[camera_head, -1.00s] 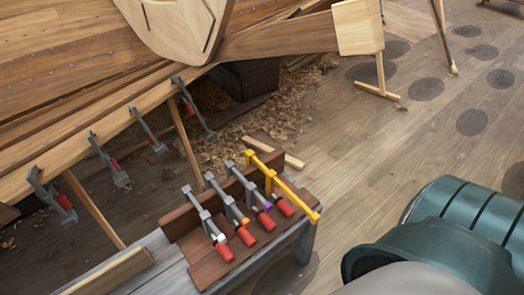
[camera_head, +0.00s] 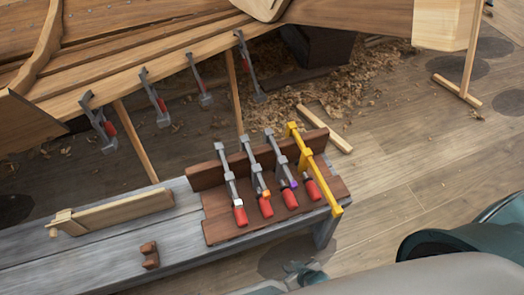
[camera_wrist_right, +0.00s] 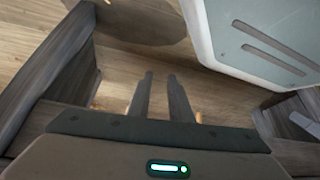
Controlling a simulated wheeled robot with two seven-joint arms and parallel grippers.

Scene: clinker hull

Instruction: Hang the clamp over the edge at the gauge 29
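Several bar clamps with red handles lean in a brown wooden rack (camera_head: 222,232) on the bench: a grey one with a white collar (camera_head: 231,188), one with an orange collar (camera_head: 256,176), one with a purple collar (camera_head: 281,161), and a yellow one (camera_head: 320,175). More grey clamps (camera_head: 156,98) hang over the lower plank edge (camera_head: 130,77) of the hull. I cannot make out a gauge or number 29. My right gripper (camera_head: 305,275) is low in front of the bench, partly cut off; the right wrist view shows its fingers (camera_wrist_right: 160,77) apart and empty. My left gripper is not in view.
The grey bench (camera_head: 60,258) also carries a wooden plank piece (camera_head: 120,212) and a small brown block (camera_head: 150,256). Thin wooden props (camera_head: 136,143) stand under the hull. Shavings and a loose stick (camera_head: 325,130) lie on the floor behind the rack.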

